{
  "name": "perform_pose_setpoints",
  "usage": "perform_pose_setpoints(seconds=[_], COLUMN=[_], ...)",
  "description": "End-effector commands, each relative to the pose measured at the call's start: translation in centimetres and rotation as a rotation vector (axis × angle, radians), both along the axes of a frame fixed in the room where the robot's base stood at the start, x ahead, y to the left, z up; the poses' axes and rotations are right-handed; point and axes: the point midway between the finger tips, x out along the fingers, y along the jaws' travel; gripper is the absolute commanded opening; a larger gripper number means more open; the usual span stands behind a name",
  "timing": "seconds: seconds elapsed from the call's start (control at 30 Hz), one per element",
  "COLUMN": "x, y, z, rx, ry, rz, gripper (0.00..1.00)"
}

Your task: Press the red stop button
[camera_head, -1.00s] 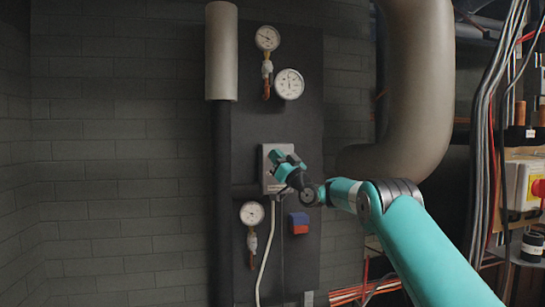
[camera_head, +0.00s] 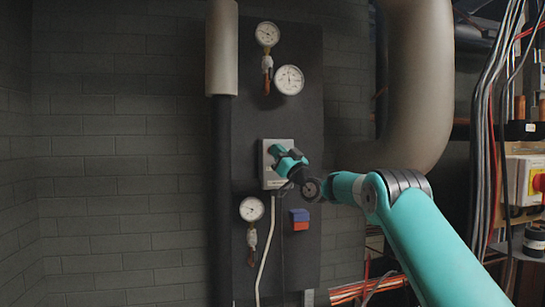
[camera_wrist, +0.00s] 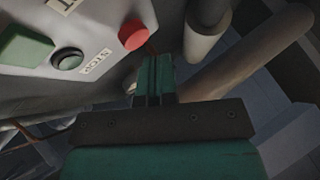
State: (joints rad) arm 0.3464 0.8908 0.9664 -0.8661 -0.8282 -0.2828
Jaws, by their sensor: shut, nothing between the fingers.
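The red button (camera_wrist: 133,34) is a round cap on the face of a light grey control box (camera_wrist: 110,14) in the wrist view. Beside it on the box are a dark round button (camera_wrist: 68,60) and printed white labels. In the head view the grey box (camera_head: 268,180) is on the dark panel, and my gripper covers much of it, hiding the red button. My gripper (camera_head: 275,151) is shut and empty in front of the box. In the wrist view its teal fingers (camera_wrist: 152,62) point toward the area just below and right of the red button; I cannot tell whether they touch the box.
Two gauges (camera_head: 289,80) are above the box and one gauge (camera_head: 252,209) below. A red-and-blue block (camera_head: 299,220) is at lower right. A thick pipe (camera_head: 425,90) runs right of the panel.

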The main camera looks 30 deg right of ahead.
Motion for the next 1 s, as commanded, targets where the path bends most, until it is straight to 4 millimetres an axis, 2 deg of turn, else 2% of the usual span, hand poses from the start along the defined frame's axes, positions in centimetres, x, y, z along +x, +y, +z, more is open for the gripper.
perform_pose_setpoints(seconds=[0.37,1.0], x=[-0.3,-4.6], y=[0.1,0.9], z=[-0.2,-0.3], rx=[0.0,-0.001], ry=[0.0,0.0], rz=[0.0,0.0], gripper=[0.0,0.0])
